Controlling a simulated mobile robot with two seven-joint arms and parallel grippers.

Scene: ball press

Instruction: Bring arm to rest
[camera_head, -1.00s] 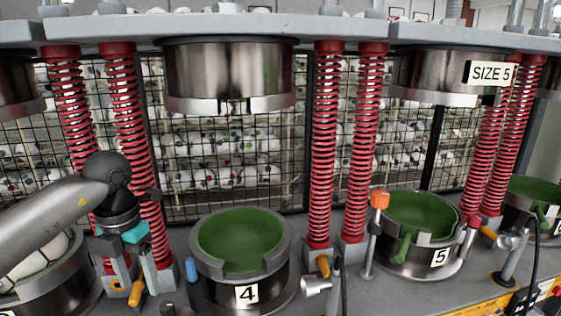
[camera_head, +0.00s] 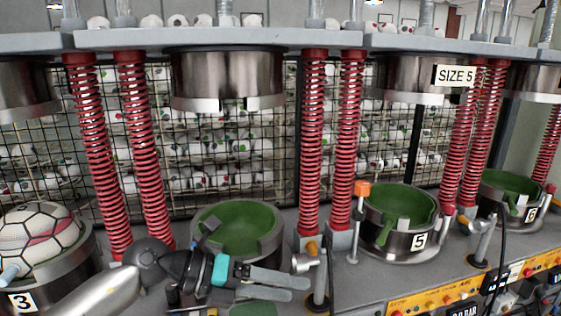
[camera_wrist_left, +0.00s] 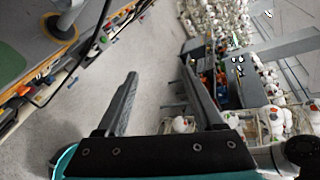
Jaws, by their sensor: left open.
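My left arm comes in from the lower left of the head view. Its gripper (camera_head: 300,288) points right, in front of the green-lined mold (camera_head: 240,228), and hides the front of that mold. The gripper is open and empty. In the left wrist view its two dark fingers (camera_wrist_left: 158,76) are spread apart with grey floor between them. My right gripper is in neither view.
A white, black and red ball (camera_head: 42,238) sits in the mold marked 3 (camera_head: 60,288). Green-lined molds 5 (camera_head: 395,242) and 6 (camera_head: 512,212) are empty. Red springs (camera_head: 312,150) stand between molds. A control panel (camera_head: 450,300) runs along the front. Wire mesh holds balls behind.

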